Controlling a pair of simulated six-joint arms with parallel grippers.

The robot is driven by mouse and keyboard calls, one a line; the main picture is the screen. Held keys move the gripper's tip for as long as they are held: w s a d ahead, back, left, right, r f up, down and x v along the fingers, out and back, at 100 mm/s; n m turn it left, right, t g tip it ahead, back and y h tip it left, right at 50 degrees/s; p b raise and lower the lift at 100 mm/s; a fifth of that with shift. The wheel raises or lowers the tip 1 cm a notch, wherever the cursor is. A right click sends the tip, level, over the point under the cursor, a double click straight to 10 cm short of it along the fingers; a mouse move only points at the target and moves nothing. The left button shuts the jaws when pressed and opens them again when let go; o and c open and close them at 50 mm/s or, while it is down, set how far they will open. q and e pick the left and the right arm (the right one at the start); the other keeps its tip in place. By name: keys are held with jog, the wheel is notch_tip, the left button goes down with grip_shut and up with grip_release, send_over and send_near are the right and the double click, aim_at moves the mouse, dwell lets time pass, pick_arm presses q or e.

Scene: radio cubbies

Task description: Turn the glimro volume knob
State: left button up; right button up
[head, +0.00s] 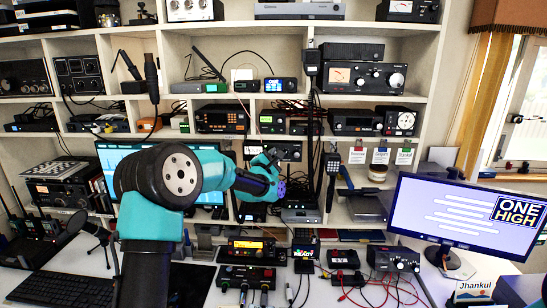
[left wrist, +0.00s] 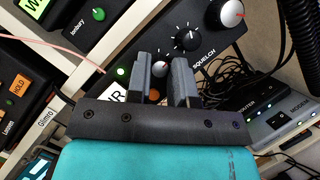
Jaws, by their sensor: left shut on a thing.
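The Glimro label (left wrist: 45,120) is on the shelf edge in the left wrist view. Above it is a dark radio front (left wrist: 205,52) with a green light, a SQUELCH knob (left wrist: 187,40) and a silver-faced knob (left wrist: 230,12). My left gripper (left wrist: 161,62) has its two grey fingers on either side of a small dark knob (left wrist: 160,69), which seems to be the volume knob; its lettering is hidden. In the head view my left gripper (head: 268,161) is at the radio (head: 290,152) in the middle cubby and covers part of its front. My right gripper is not in view.
A router (left wrist: 265,105) and a modem (left wrist: 285,122) stand beside the radio in the left wrist view. Cubbies with other radios surround the spot. A monitor (head: 465,215) stands at the right, and cables (head: 375,290) lie on the desk.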

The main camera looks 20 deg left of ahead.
pick_arm(q)
grip_shut()
jog(key=shift+m, duration=0.6)
jog(key=m+g, duration=0.1)
jog(key=m, duration=0.2)
jog(key=m+g, duration=0.2)
jog(key=m, duration=0.1)
jog(key=m+g, duration=0.1)
jog(key=m, duration=0.2)
jog(key=shift+r+g+h, duration=0.2)
jog(key=shift+g+h, duration=0.1)
jog(key=shift+m, duration=0.4)
jog(key=o, duration=0.7)
grip_release()
